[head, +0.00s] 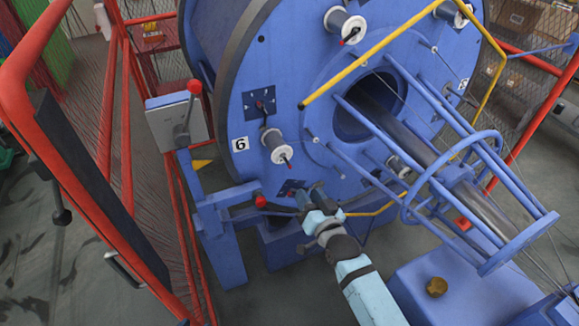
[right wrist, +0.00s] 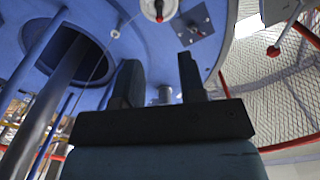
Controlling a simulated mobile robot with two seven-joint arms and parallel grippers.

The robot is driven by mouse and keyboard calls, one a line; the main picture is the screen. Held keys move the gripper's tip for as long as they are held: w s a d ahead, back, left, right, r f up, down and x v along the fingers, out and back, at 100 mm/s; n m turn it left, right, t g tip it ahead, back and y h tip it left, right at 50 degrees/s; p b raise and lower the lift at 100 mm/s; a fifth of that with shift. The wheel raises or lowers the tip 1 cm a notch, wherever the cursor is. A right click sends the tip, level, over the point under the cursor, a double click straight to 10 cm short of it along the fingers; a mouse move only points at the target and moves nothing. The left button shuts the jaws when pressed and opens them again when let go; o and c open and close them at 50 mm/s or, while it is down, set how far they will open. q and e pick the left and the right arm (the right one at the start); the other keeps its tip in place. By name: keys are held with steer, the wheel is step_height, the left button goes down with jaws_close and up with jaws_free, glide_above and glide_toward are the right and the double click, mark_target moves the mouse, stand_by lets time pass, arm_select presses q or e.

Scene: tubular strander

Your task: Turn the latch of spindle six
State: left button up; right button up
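The blue disc (head: 225,100) carries a white plate with the number 6 (head: 240,144). Beside it is a pale spool (head: 278,146) with a dark red-tipped end. Just above the spool is a dark square plate (head: 253,106) with a small reddish latch (head: 260,104); its exact angle is too small to tell. My right gripper (head: 314,194) is below and right of this spool, apart from it. In the right wrist view its two fingers (right wrist: 160,80) are spread with nothing between them. A spool (right wrist: 158,9) and a latch plate (right wrist: 193,23) show beyond the fingertips. My left gripper is out of view.
A red-knobbed lever (head: 194,88) stands by a grey box (head: 178,122) at left. Another red knob (head: 260,201) is on the blue stand left of my gripper. Blue rods (head: 385,180) and a yellow bar (head: 375,58) lie right and above. A red mesh fence (head: 110,130) bounds the left.

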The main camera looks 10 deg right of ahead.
mark_target(289, 163)
steer(key=p+x, duration=0.1)
steer(key=x, duration=1.1)
steer(key=shift+w+a, duration=0.1)
steer(key=shift+w, duration=0.25)
steer(key=shift+f, duration=0.1)
jaws_close()
